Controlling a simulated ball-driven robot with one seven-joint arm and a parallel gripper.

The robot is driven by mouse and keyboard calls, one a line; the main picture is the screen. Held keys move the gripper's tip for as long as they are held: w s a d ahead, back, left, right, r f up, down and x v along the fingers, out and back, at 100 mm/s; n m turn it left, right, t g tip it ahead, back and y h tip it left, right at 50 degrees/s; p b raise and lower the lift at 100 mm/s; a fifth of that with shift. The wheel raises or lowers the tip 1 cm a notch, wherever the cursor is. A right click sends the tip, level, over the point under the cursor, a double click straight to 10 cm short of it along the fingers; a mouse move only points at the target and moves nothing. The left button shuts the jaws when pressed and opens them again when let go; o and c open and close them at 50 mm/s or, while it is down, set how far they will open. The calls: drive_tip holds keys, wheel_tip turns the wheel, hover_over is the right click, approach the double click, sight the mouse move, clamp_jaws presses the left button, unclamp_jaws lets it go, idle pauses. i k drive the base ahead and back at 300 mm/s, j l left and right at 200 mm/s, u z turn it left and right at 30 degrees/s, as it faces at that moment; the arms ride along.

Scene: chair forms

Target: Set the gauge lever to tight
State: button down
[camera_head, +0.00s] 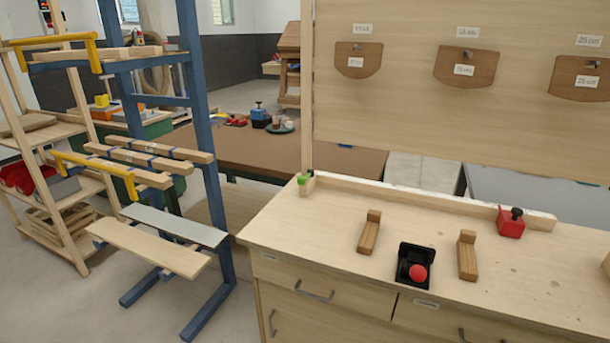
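A small black housing with a round red knob (417,273) sits at the front edge of the light wooden bench (340,232). It looks like the lever, with the red ball as its handle, but I cannot read its setting. A small white label (426,304) is on the bench front just below it, too small to read for sure. Two wooden L-shaped blocks stand apart from the housing, one on the left (369,236) and one on the right (467,259). My gripper is not in view.
A red block with a black knob (511,222) and a green piece (304,182) are at the fence along the bench's back. Wooden templates (466,66) hang on the panel behind. A blue rack with boards (150,250) stands left. The bench top's left part is clear.

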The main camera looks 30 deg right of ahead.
sight(301, 180)
drive_tip(key=i+j+z, duration=0.1)
drive_tip(key=i+j, duration=0.2)
drive_tip(key=i+j+z, duration=0.1)
drive_tip(key=i+j, duration=0.15)
drive_tip(key=i+j+z, duration=0.1)
drive_tip(key=i+j, duration=0.15)
drive_tip(key=j, duration=0.2)
drive_tip(key=i+j+z, duration=0.1)
drive_tip(key=i+j, duration=0.15)
drive_tip(key=i+j+z, duration=0.1)
drive_tip(key=i+j, duration=0.15)
drive_tip(key=j, duration=0.25)
drive_tip(key=i+j+z, duration=0.1)
drive_tip(key=j, duration=0.3)
drive_tip(key=i+j, duration=0.3)
drive_tip(key=l, duration=0.55)
drive_tip(key=k+z, duration=0.05)
